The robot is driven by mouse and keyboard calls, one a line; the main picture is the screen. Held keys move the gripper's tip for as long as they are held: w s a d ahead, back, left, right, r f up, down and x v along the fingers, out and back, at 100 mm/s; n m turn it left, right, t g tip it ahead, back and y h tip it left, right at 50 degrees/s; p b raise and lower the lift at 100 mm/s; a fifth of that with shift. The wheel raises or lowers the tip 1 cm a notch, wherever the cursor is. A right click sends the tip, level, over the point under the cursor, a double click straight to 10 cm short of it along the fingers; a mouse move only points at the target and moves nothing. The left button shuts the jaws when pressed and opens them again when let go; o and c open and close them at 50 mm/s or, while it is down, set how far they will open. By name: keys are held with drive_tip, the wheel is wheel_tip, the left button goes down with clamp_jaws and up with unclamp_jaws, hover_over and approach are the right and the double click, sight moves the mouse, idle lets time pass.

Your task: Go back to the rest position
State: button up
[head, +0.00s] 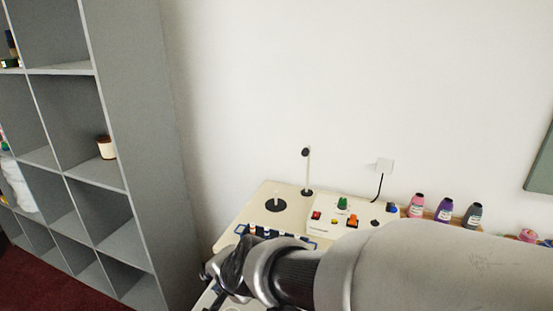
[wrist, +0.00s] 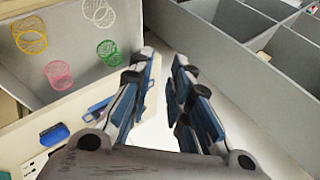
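My arm reaches in from the lower right of the head view, and my gripper (head: 222,277) is at its end, over the left front part of the cream counter (head: 262,198). In the wrist view my gripper (wrist: 164,62) has its two blue-and-grey fingers apart with a gap between them. Nothing is held in the gap. The arm hides much of the counter's front and right in the head view.
A grey cubby shelf (head: 140,130) stands at the left, holding a small brown-and-white pot (head: 106,147). Coloured mesh cylinders (wrist: 59,75) show in the wrist view.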

drive_tip(key=s+d+r+n+g+h, duration=0.1)
drive_tip(key=s+d+n+h, duration=0.1)
drive_tip(key=s+d, duration=0.7)
drive_tip(key=s+d+r+n+g+h, duration=0.1)
drive_tip(key=s+d+n, duration=0.4)
drive_tip(key=s+d, duration=0.5)
drive_tip(key=d+r+h, duration=0.1)
drive_tip(key=d+h, duration=0.1)
drive_tip(key=d, duration=0.5)
drive_tip(key=shift+r, duration=0.2)
idle(5.2)
